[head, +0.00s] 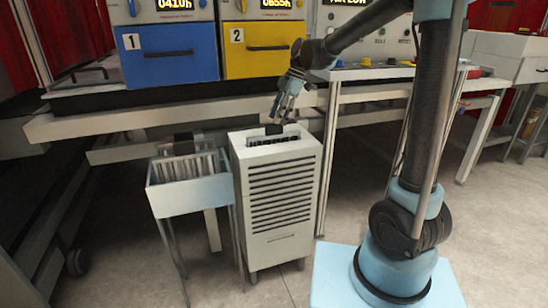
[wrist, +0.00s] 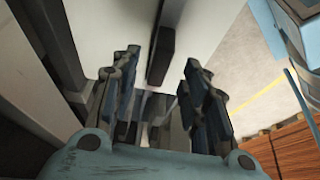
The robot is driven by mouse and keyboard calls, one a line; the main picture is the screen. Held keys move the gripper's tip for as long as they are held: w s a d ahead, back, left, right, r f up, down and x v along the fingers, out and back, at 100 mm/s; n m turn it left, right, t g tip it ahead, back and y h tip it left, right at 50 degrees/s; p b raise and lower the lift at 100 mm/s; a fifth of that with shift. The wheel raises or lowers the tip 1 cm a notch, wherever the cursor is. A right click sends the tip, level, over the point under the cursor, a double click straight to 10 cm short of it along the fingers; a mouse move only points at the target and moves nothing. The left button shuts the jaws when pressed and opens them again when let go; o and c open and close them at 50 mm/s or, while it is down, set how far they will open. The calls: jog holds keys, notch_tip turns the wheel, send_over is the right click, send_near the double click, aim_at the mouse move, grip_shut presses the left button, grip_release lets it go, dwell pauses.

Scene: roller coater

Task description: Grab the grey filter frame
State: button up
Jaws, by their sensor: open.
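A dark block-like handle (head: 273,129) stands out of the slotted top opening of a white louvred cabinet (head: 282,200). It is likely the top of the grey filter frame, whose body I cannot make out inside the opening. A similar dark piece (head: 183,143) stands at the back of a slotted rack (head: 190,196) to the left. My gripper (head: 281,110) is over the cabinet top, just above the handle. In the wrist view my gripper (wrist: 166,80) has its fingers apart, and a dark bar (wrist: 161,55) lies between and beyond them. I cannot tell whether they touch it.
A bench (head: 95,124) runs behind, with a blue drawer marked 1 (head: 170,62) and a yellow drawer marked 2 (head: 262,58) above it. A control panel (head: 365,72) with buttons stands to the right. The floor (head: 480,240) at the right is clear.

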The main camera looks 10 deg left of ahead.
aim_at(274, 125)
jog(key=shift+x, duration=2.35)
jog(key=shift+a, duration=0.1)
jog(key=shift+r, duration=0.1)
jog(key=shift+c, duration=0.6)
grip_shut()
